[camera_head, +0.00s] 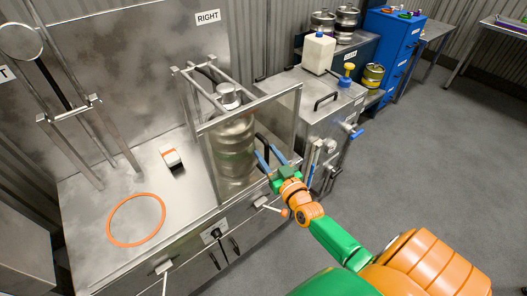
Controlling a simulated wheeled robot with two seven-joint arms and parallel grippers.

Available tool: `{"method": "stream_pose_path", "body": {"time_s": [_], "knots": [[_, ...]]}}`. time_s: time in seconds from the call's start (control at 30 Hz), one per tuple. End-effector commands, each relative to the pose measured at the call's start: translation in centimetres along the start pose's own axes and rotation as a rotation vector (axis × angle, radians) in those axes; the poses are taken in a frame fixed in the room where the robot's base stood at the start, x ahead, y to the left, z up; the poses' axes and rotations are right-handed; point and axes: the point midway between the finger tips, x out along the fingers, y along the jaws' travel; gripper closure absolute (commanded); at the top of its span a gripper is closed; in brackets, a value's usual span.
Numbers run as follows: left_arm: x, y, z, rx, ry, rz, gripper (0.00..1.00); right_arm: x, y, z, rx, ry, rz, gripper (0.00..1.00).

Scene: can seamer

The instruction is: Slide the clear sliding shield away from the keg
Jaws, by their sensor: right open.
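The keg (232,143) is a tall silvery metal drum standing upright on the steel worktop, under the RIGHT sign. The clear sliding shield (284,120) is a see-through panel in a metal frame around the keg's front and right side. A black handle (263,141) shows at the shield's lower right. My right gripper (266,156) is open, its two bluish fingers pointing up and left beside the handle, in front of the shield. I cannot tell whether the fingers touch the handle. My left gripper is not in view.
A steel cabinet (322,92) with a white jug (318,53) stands to the right. Open grey floor (420,150) lies beyond my right arm.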

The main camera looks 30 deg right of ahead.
Motion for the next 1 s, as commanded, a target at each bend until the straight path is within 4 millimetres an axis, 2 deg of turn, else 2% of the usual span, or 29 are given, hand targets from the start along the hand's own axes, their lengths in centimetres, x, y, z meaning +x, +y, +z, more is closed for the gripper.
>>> {"method": "stream_pose_path", "body": {"time_s": [0.1, 0.33, 0.37, 0.5, 0.53, 1.0], "knots": [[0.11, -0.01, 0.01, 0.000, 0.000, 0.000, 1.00, 0.79, 0.00, 0.04, -0.001, -0.001, 0.000, 0.50], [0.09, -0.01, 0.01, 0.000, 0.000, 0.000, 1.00, 0.90, -0.01, 0.06, -0.001, -0.002, 0.000, 0.50], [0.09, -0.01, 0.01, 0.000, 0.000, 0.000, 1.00, 0.90, -0.01, 0.06, -0.001, -0.002, 0.000, 0.56], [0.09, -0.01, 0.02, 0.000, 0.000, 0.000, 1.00, 0.88, -0.01, 0.07, -0.001, -0.003, 0.000, 0.94], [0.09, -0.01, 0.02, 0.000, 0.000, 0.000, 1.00, 0.88, -0.02, 0.07, -0.001, -0.003, 0.000, 1.00], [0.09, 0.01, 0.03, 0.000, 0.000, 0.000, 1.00, 0.87, -0.01, 0.10, -0.001, -0.003, 0.000, 1.00]]}}
